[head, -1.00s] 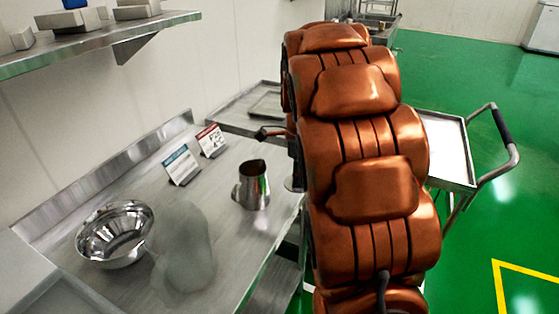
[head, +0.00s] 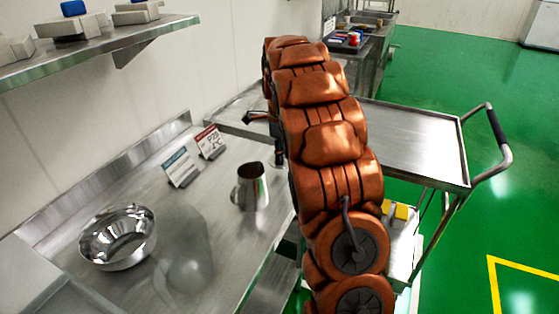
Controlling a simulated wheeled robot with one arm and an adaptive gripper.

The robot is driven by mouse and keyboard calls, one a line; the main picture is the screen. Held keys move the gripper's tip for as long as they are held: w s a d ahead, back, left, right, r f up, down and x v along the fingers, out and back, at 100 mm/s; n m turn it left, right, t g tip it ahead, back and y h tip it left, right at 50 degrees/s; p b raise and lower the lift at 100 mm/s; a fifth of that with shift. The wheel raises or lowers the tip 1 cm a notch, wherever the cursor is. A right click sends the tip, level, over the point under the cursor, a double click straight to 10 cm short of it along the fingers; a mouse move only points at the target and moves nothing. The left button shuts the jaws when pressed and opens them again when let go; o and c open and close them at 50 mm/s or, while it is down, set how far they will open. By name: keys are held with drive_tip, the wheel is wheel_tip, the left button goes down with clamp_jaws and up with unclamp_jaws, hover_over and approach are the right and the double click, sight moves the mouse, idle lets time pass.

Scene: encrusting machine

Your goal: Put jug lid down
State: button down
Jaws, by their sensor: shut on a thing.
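A steel jug (head: 252,188) stands upright on the steel worktable, in the middle of the head view. Its dark opening faces up and shows no lid on it. My orange arm rises on the right of the jug and hides much of the area behind. The dark end of my gripper (head: 259,117) pokes out left of the arm, beyond the jug, near the far end of the table. It is shut; the lid in it is mostly hidden and cannot be made out.
A steel bowl (head: 118,237) stands at the left on the worktable. Two small sign cards (head: 181,167) (head: 210,142) stand by the back ledge. A steel trolley (head: 415,137) is right of my arm. A wall shelf (head: 95,42) hangs above. The table is bare between bowl and jug.

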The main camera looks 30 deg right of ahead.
drive_tip(key=shift+w+d, duration=0.1)
drive_tip(key=shift+w, duration=0.15)
drive_tip(key=shift+f+p, duration=0.45)
drive_tip(key=shift+f, duration=1.35)
drive_tip(key=shift+f, duration=0.15)
drive_tip(key=c, duration=0.9)
unclamp_jaws()
drive_tip(key=shift+c, duration=0.2)
wheel_tip(320, 180, up, 12)
drive_tip(key=shift+f+b, duration=0.25)
drive_tip(key=shift+b, duration=0.65)
drive_tip(key=shift+r, duration=0.45)
